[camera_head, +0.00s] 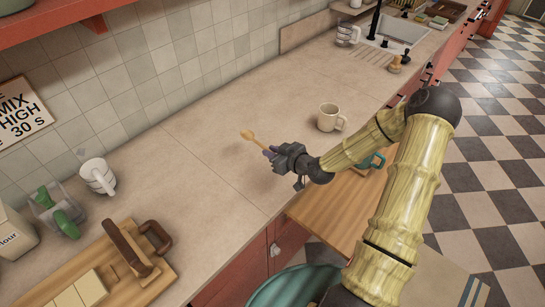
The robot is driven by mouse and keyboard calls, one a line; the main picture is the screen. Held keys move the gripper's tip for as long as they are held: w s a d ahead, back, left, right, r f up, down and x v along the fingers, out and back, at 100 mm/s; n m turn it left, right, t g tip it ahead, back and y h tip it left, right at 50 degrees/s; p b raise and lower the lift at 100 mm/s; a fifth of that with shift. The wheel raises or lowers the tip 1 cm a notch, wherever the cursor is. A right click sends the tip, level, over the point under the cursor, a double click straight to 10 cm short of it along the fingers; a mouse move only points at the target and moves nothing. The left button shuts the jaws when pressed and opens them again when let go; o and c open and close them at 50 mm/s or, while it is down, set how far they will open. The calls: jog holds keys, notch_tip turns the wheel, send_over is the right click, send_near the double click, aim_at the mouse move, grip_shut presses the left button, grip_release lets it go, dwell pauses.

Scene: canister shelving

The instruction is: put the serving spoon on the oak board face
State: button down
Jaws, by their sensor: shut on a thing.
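The serving spoon (254,139) is pale wood, with its bowl pointing to the upper left and a purple part near my jaws. My gripper (276,153) is shut on the spoon's handle and holds it above the bare counter. The handle's end is hidden by the gripper. Another wooden board (158,292) lies at the lower left, bearing pale blocks and a brown handled thing. I cannot tell which one is the oak board face.
A cream mug (328,117) stands on the counter right of the spoon. A teal handled thing (377,160) is partly behind my arm. White cups (98,176) and a green-handled item (66,216) stand at left. A sink (396,44) is at the back. The middle counter is clear.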

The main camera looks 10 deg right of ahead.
dwell(0.6)
jog(key=shift+s+d+r+m+t+h, duration=0.15)
jog(key=shift+s+d+m+t+h, duration=0.05)
jog(key=shift+s+m+t+h, duration=0.4)
jog(key=shift+s+d+r+m+h, duration=0.1)
jog(key=shift+s+d+m+h, duration=0.4)
jog(key=shift+s+m+h, duration=0.2)
jog(key=shift+d, duration=0.25)
jog(key=shift+a, duration=0.1)
